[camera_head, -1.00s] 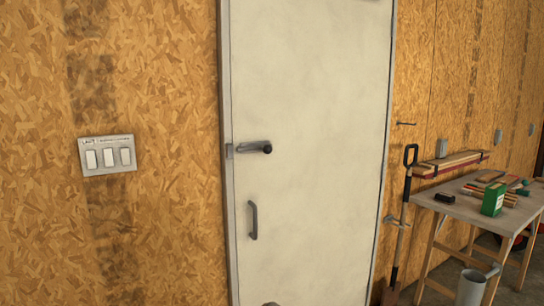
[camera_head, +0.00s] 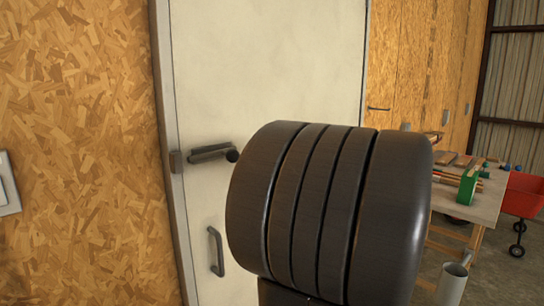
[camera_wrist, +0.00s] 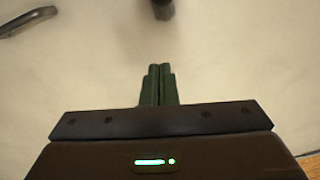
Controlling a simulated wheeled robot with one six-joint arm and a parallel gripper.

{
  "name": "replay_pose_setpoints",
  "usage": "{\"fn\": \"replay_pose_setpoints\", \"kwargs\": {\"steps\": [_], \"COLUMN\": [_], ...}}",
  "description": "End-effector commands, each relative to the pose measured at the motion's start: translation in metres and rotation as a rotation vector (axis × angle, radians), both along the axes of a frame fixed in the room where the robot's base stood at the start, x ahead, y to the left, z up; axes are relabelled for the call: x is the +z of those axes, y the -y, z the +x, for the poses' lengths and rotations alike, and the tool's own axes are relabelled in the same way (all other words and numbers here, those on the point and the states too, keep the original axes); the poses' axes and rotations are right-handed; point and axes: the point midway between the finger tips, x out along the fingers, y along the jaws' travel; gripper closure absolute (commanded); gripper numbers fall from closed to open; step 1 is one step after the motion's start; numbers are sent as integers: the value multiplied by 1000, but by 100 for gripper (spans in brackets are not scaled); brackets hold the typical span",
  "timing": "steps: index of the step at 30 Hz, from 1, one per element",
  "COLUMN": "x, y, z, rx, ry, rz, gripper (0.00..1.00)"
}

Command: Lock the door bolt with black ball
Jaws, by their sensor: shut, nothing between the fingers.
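The door bolt (camera_head: 208,153) is a grey bar on the pale door (camera_head: 270,60), near its left edge. Its black ball (camera_head: 232,156) is at the bar's right end. A small bracket (camera_head: 176,161) sits on the frame just left of the bolt; I cannot tell whether the bar enters it. My gripper (camera_wrist: 158,68) shows in the wrist view with its two green fingers together and empty, in front of the pale door surface. A dark rounded piece (camera_wrist: 163,8) at the top edge, apart from the fingertips, may be the ball. In the head view my gripper is hidden.
A grey pull handle (camera_head: 216,250) is on the door below the bolt; a bar at upper left in the wrist view (camera_wrist: 28,20) may be it. A light switch (camera_head: 6,185) is at far left. At right are a workbench (camera_head: 480,205), a red cart (camera_head: 523,194) and a bucket (camera_head: 452,285).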

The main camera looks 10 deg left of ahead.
Motion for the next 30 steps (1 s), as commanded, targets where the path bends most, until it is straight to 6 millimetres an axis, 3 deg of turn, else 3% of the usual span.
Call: {"fn": "replay_pose_setpoints", "kwargs": {"steps": [16, 30], "x": [5, 10], "y": [-5, -72], "z": [7, 53], "rx": [3, 6], "ry": [7, 6], "rz": [12, 11], "gripper": [100, 100]}}
